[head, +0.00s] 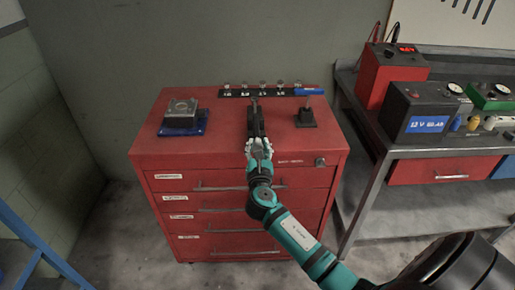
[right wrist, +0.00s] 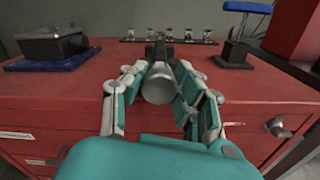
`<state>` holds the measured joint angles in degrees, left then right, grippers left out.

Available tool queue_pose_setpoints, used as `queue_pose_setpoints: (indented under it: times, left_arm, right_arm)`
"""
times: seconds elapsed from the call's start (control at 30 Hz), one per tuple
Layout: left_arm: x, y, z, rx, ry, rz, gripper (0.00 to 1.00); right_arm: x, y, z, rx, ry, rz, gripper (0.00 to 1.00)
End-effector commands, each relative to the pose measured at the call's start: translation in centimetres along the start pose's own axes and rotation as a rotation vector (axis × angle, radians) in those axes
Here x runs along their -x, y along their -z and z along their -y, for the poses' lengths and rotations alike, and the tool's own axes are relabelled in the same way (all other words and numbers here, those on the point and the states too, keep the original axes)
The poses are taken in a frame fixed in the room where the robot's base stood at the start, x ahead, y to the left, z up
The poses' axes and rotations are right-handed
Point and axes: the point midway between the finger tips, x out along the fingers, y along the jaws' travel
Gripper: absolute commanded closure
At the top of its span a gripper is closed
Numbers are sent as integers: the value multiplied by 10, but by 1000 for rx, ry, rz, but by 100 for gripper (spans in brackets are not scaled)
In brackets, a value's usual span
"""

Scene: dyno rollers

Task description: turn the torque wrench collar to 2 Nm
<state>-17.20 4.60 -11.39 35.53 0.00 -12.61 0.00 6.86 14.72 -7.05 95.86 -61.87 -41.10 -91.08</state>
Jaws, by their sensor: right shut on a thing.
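The torque wrench (head: 254,118) is a dark, narrow tool on top of the red cabinet, pointing away from me. Its near end shows in the right wrist view as a round grey collar (right wrist: 157,90). My right gripper (head: 258,147) reaches in from the front and is shut on this collar, with one finger on each side. In the right wrist view the fingers (right wrist: 158,72) flank the grey end. The fingers hide part of the wrench, and no scale marks can be read. My left gripper is not in view.
A black block with a post (head: 305,121) stands right of the wrench. A blue tray (head: 183,129) holding a grey block lies left.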

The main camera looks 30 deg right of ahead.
Motion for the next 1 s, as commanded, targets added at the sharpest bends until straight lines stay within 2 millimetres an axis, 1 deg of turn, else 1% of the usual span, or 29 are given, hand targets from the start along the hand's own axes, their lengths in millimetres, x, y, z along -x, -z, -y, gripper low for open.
queue_pose_setpoints:
  times: [0.03, 1.0]
  left_arm:
    - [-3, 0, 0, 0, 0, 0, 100]
    - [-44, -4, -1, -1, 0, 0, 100]
  right_arm:
    - [0, 2, 1, -40, 0, -1, 100]
    - [1, 5, 3, -963, 2, -1, 100]
